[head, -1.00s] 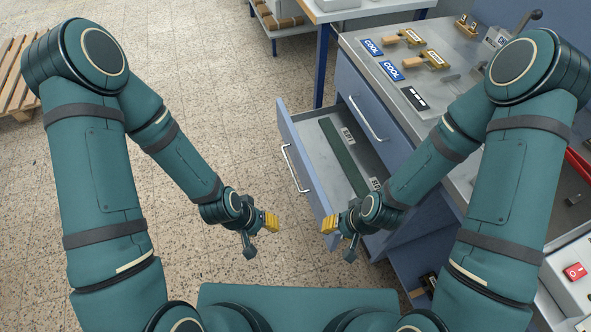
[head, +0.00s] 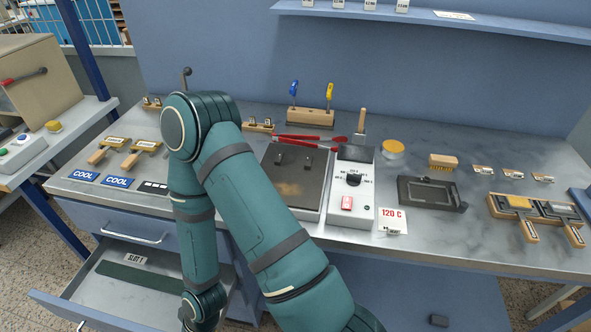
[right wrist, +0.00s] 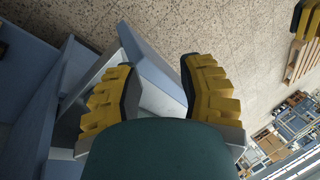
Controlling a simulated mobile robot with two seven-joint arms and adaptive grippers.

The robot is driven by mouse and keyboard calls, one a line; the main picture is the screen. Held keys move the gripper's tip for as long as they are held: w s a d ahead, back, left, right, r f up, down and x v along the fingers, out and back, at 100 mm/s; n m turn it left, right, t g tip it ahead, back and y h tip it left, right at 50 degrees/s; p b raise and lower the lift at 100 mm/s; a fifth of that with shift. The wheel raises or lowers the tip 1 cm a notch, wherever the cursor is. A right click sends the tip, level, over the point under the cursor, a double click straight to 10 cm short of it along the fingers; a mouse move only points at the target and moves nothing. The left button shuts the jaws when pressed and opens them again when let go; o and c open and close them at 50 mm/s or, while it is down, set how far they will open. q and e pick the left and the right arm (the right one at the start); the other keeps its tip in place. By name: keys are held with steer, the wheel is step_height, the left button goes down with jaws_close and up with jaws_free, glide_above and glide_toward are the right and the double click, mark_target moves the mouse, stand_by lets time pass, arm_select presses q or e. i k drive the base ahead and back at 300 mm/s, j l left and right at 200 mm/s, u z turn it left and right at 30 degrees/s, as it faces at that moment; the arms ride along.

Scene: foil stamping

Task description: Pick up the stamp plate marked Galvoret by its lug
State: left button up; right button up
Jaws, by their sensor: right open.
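My left gripper is not in view.
The open drawer (head: 85,309) juts out at lower left. A dark hot plate (head: 285,190), a control box (head: 348,205) and a black tray (head: 401,193) stand on the bench. Wooden-handled tools (head: 530,232) rest at right. The bench front right of the 120 C card (head: 392,215) is clear.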

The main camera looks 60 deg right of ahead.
mark_target(520, 205)
steer(key=z, duration=3.55)
steer(key=i+z, duration=0.1)
steer(key=z, duration=0.25)
steer(key=j+z, duration=0.15)
steer(key=z, duration=0.2)
steer(key=i+j+z, duration=0.1)
steer(key=z, duration=0.25)
